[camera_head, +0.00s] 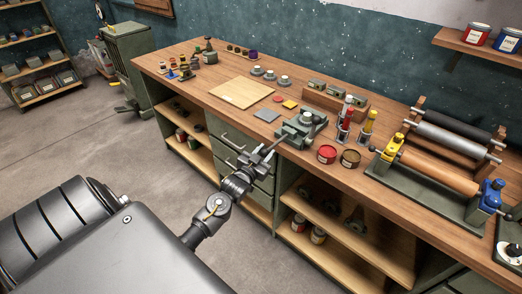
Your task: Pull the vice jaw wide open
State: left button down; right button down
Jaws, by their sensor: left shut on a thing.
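The vice (307,122) is a small grey-green one at the front edge of the wooden workbench, near the middle of the view. Its front part reaches out over the edge toward me. My left gripper (265,153) is in front of the bench edge, just below and left of the vice. It is shut on the front part of the vice; the fingers and that part are small and dark, so the exact grip point is hard to make out. The gap between the jaws is too small to judge. My right gripper is not in view.
The workbench (205,92) holds a pale board (241,92) left of the vice. Drawers (228,138) and open shelves lie below. The floor in front is clear.

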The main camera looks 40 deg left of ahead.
pick_arm(q)
jog(key=c, duration=1.4)
grip_release()
jog(key=o, duration=0.4)
jog(key=shift+c, duration=0.2)
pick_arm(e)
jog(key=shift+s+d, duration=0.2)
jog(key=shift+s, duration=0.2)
pick_arm(q)
jog(key=shift+s+f, duration=0.15)
jog(key=shift+s, duration=0.2)
jog(key=s+d+b, duration=0.1)
jog(key=s+b, duration=0.1)
jog(key=s, duration=0.8)
jog(key=shift+d+b, duration=0.25)
jog(key=shift+b, duration=0.1)
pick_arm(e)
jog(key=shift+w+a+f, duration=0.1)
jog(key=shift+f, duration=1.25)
